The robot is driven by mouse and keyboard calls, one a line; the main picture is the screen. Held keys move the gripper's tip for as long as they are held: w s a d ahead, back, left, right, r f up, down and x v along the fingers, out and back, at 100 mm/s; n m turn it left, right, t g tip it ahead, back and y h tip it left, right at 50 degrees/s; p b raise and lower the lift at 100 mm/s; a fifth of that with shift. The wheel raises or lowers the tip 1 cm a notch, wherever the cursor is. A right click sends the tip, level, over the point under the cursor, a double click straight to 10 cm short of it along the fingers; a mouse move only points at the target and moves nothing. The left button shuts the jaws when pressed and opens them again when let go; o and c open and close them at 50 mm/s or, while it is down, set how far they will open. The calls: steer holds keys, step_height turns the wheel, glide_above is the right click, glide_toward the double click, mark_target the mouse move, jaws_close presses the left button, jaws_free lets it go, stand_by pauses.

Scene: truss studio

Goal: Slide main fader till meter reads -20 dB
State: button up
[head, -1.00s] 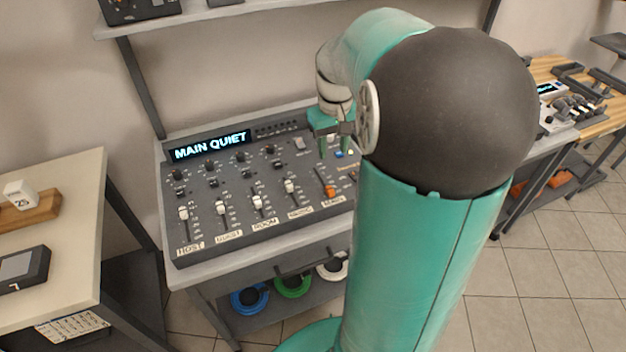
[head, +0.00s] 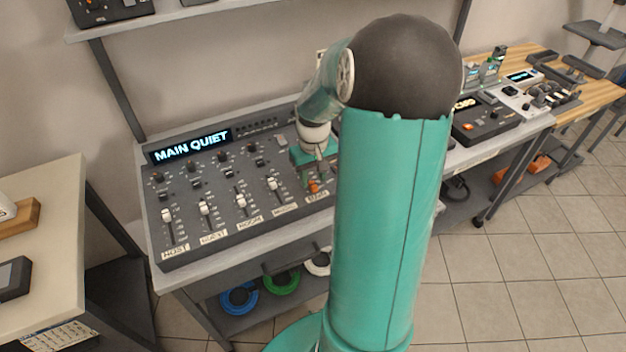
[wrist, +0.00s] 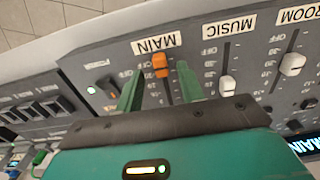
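The main fader (wrist: 160,64) has an orange cap and sits at the end of its slot near the MAIN label (wrist: 156,43). In the head view the orange cap (head: 314,187) is at the front right of the mixing console (head: 240,235). My gripper (wrist: 159,72) is open, with one green finger on each side of the cap; I cannot tell whether either touches it. In the head view my gripper (head: 312,172) is just above the cap. The console display (head: 191,147) reads MAIN QUIET.
White-capped faders stand left of the main one in the head view, including the music fader (head: 272,184). A side table (head: 55,225) stands at the left.

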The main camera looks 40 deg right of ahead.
steer(key=shift+f, duration=1.05)
jaws_close()
steer(key=w, duration=0.2)
steer(key=w+d, duration=0.1)
steer(key=w, duration=0.1)
steer(key=w+d, duration=0.1)
steer(key=w, duration=0.2)
jaws_free()
steer(key=shift+s, duration=0.1)
steer(key=shift+r, duration=0.1)
